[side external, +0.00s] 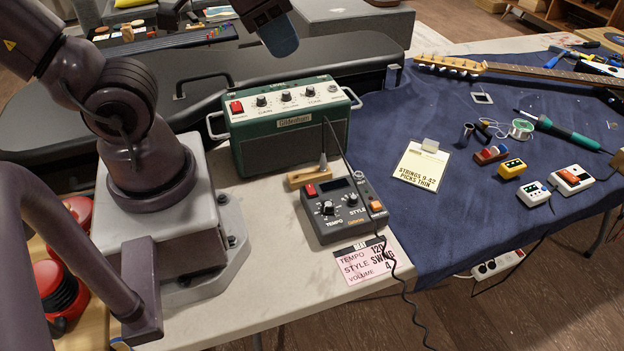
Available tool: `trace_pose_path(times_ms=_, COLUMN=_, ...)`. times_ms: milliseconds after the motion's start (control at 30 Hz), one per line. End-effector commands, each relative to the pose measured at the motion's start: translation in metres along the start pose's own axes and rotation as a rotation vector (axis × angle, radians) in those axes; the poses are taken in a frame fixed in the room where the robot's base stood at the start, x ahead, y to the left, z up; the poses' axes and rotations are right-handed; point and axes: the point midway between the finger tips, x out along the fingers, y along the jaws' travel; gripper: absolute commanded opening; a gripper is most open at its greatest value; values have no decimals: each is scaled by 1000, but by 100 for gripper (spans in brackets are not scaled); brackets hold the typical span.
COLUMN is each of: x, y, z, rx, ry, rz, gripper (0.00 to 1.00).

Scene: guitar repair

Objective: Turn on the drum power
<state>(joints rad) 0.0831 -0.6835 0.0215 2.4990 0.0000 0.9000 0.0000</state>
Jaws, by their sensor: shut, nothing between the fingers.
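The drum machine (347,226) is a dark grey box on the pale table in front of the green amp. It has a red switch (310,190) at its upper left, a dark display (335,187), a TEMPO knob (327,208), a STYLE knob (352,199) and an orange button (376,206). I cannot tell the red switch's position. The display looks dark. My gripper (281,46) is at the top of the side view, above and behind the amp. It is shut and empty, apart from the drum machine.
The green amp (285,148) has its own red switch (237,107), knobs and side handles. A wooden-handled tool (308,176) and a cable lie by the drum machine. A pink card (362,262) reads TEMPO 120, STYLE SWING, VOLUME 4. Pedals (571,181) and a guitar neck (540,71) lie right.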

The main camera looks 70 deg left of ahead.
Motion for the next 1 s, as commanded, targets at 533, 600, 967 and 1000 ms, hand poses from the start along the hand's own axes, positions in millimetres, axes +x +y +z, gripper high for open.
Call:
trace_pose_path(times_ms=533, x=114, y=17, z=12, rx=-662, ry=-587, rz=-86, gripper=0)
trace_pose_path(times_ms=600, x=127, y=14, z=14, rx=-846, ry=-625, rz=-188, gripper=0)
trace_pose_path(times_ms=967, x=166, y=-12, z=10, rx=-1773, ry=-466, rz=-730, gripper=0)
trace_pose_path(times_ms=1000, x=168, y=-15, z=8, rx=-1872, ry=-421, rz=-779, gripper=0)
